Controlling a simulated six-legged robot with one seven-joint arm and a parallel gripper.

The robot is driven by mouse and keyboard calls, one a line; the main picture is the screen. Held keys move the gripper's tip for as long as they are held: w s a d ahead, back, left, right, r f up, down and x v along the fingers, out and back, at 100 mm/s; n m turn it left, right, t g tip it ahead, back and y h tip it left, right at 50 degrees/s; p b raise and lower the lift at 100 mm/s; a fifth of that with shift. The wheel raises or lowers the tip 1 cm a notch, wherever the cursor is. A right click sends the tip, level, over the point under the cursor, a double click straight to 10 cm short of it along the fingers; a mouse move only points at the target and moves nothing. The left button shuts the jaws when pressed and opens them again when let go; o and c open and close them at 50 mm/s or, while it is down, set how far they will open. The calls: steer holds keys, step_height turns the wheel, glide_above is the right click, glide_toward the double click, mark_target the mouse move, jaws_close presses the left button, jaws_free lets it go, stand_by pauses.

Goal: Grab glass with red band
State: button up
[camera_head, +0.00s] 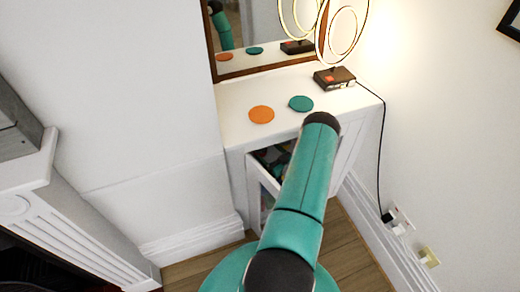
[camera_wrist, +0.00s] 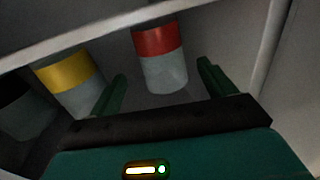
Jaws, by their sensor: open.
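The glass with the red band (camera_wrist: 160,60) stands inside the white cabinet in the wrist view, a little beyond my fingertips and roughly between their lines. Its upper end is cut off by a pale edge and the top of the picture. My gripper (camera_wrist: 163,85) is open and empty, its two green fingers pointing into the cabinet. In the head view my teal arm reaches down to the cabinet front and hides most of the opening, so the glass cannot be made out there.
A glass with a yellow band (camera_wrist: 68,80) stands left of my left finger, with a dark item (camera_wrist: 18,105) beyond it. A pale shelf edge (camera_wrist: 95,32) crosses above. The white cabinet (camera_head: 240,98) carries an orange disc (camera_head: 261,115), a teal disc (camera_head: 301,103) and a ring lamp (camera_head: 334,78).

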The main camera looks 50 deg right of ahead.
mark_target(265, 149)
steer(key=x, duration=0.4)
steer(key=shift+a, duration=0.1)
steer(key=shift+c, duration=0.4)
steer(key=c, duration=1.1)
steer(key=shift+r, duration=0.1)
